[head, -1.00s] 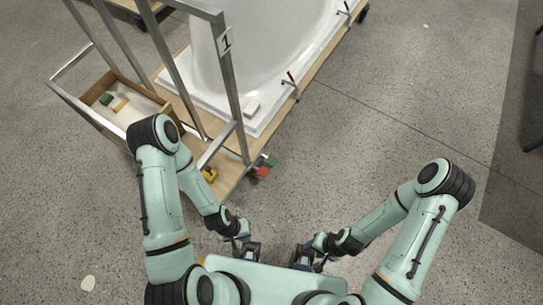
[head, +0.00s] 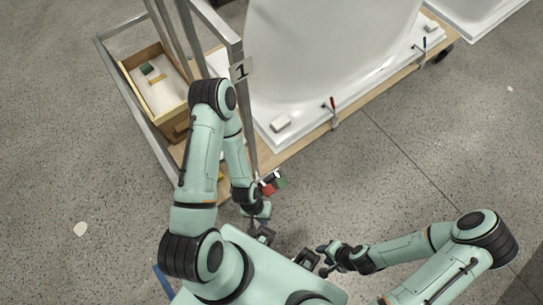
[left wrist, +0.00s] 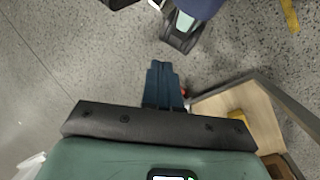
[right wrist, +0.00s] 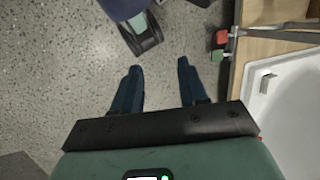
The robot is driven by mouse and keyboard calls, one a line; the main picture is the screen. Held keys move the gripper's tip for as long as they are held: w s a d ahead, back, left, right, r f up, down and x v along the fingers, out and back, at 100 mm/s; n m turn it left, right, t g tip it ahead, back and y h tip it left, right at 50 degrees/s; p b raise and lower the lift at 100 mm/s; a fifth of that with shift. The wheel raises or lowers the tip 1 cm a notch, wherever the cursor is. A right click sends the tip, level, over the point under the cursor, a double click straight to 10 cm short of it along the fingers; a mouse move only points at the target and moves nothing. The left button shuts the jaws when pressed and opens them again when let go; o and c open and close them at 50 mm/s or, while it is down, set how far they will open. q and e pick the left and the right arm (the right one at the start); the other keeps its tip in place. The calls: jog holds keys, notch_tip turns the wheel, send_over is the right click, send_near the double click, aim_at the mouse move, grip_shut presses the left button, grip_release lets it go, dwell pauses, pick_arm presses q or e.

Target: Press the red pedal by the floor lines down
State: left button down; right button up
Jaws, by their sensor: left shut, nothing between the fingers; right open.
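A red pedal (head: 267,189) sits low at the near corner of the cart, beside a green pedal (head: 282,182). Both also show in the right wrist view, the red pedal (right wrist: 221,37) just above the green pedal (right wrist: 217,56). In the left wrist view only a small red bit shows beside the fingers. My left gripper (head: 265,236) is shut and empty, held below the red pedal in the head view; its closed fingers show in the left wrist view (left wrist: 163,80). My right gripper (right wrist: 155,75) is open and empty, left of the pedals in that view. Neither gripper visibly touches the pedal.
The wooden cart (head: 300,145) with metal posts carries a white tub shell (head: 315,60). A wooden box (head: 155,80) sits at its left end. Red-handled clamp (head: 333,108) stands on the cart's edge. Grey floor is open at right. A yellow floor line (left wrist: 290,14) shows.

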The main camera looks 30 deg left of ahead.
pick_arm(q)
jog(key=shift+s, duration=0.1)
pick_arm(e)
jog(key=shift+s, duration=0.1)
pick_arm(q)
jog(key=w+a+f+n+y+b, duration=0.1)
jog(key=w+a+f+n+b, duration=0.2)
jog(key=w+f+n+b, duration=0.3)
jog(key=w+a+f+n+t+y+b, duration=0.1)
jog(key=w+a+f+n+b, duration=0.2)
jog(key=f+n, duration=1.2)
jog(key=w+a+f+n+t+y+b, duration=0.1)
jog(key=w+a+f+n+b, duration=0.2)
jog(key=w+f+n+b, duration=0.6)
notch_tip(320, 180, down, 2)
jog(key=shift+f+n+y+b, duration=0.1)
jog(key=shift+n+y+b, duration=0.35)
jog(key=shift+n, duration=1.65)
jog(key=shift+w+n, duration=0.1)
jog(key=shift+n, duration=0.2)
pick_arm(e)
jog(key=w+d+f+t, duration=0.1)
jog(key=w+f, duration=0.3)
jog(key=f, duration=0.5)
jog(key=w+d+f+t+h, duration=0.1)
jog(key=w+d+f+t, duration=0.1)
jog(key=f, duration=0.8)
jog(key=shift+w+d+m+t, duration=0.3)
jog(key=shift+w+d+m, duration=0.15)
jog(key=shift+w, duration=0.65)
